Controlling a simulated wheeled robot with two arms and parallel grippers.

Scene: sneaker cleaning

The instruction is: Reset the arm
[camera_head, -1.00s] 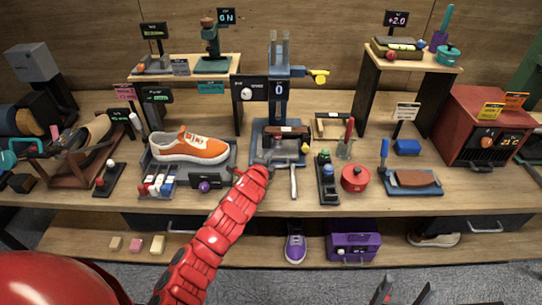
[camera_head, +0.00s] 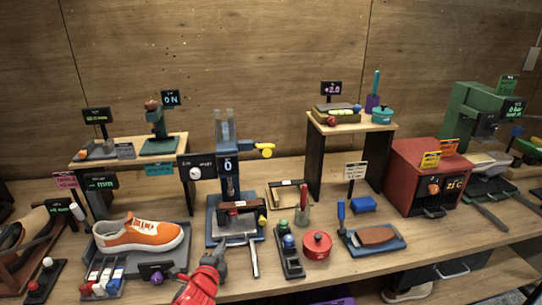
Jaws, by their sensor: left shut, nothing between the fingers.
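My left gripper (camera_head: 220,250) is at the bottom centre of the head view, at the end of my red arm. It is shut and holds nothing. It sits just in front of the blue press (camera_head: 226,160), whose base carries a brown and metal piece. A metal hand tool (camera_head: 254,258) lies just right of the gripper. An orange sneaker (camera_head: 138,234) rests on a grey tray to the left. My right gripper is out of view.
A control box with coloured buttons (camera_head: 289,252), a red round pot (camera_head: 317,245) and a blue tray with a brown block (camera_head: 376,236) stand to the right. A red oven (camera_head: 424,178) is further right.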

